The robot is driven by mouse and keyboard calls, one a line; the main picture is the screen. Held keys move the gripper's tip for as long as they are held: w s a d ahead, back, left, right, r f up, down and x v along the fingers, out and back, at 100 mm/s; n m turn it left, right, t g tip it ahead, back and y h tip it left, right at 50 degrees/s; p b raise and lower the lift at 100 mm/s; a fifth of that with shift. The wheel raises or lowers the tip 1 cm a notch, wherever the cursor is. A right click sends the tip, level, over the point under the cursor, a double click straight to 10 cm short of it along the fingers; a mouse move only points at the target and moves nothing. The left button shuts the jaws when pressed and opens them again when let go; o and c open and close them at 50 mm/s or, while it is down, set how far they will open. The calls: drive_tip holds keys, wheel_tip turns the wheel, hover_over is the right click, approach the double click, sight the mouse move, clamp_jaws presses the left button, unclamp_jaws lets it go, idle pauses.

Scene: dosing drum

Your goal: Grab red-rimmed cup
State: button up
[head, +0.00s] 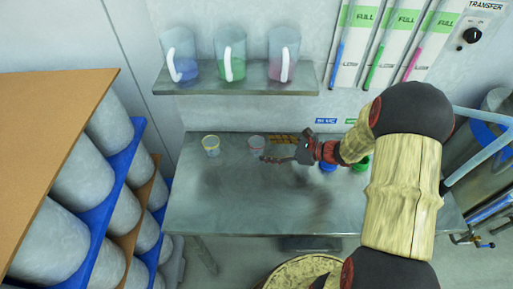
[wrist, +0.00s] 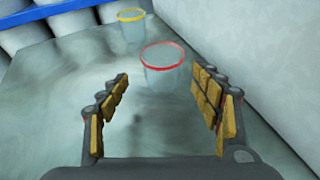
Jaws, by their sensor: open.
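The red-rimmed cup (head: 256,145) stands upright on the metal table (head: 190,215), near its back edge. It is clear, and in the wrist view the red-rimmed cup (wrist: 163,66) stands ahead of the fingers, near the middle. My gripper (head: 281,149) is just right of the cup in the head view. In the wrist view my gripper (wrist: 165,95) is open with nothing between its fingers. The cup is beyond the fingertips.
A yellow-rimmed cup (head: 211,146) stands left of the red-rimmed one, and farther off in the wrist view (wrist: 131,17). Blue (head: 328,165) and green (head: 362,163) items sit by my arm. A shelf (head: 235,88) with three pitchers hangs above. The table's front left is clear.

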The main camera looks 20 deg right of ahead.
sight(257, 146)
drive_tip(key=b+x, duration=0.2)
drive_tip(key=x, duration=0.4)
drive_tip(key=shift+w, duration=0.2)
drive_tip(key=shift+r, duration=0.1)
drive_tip(key=shift+c, duration=1.1)
drive_tip(key=c, duration=0.8)
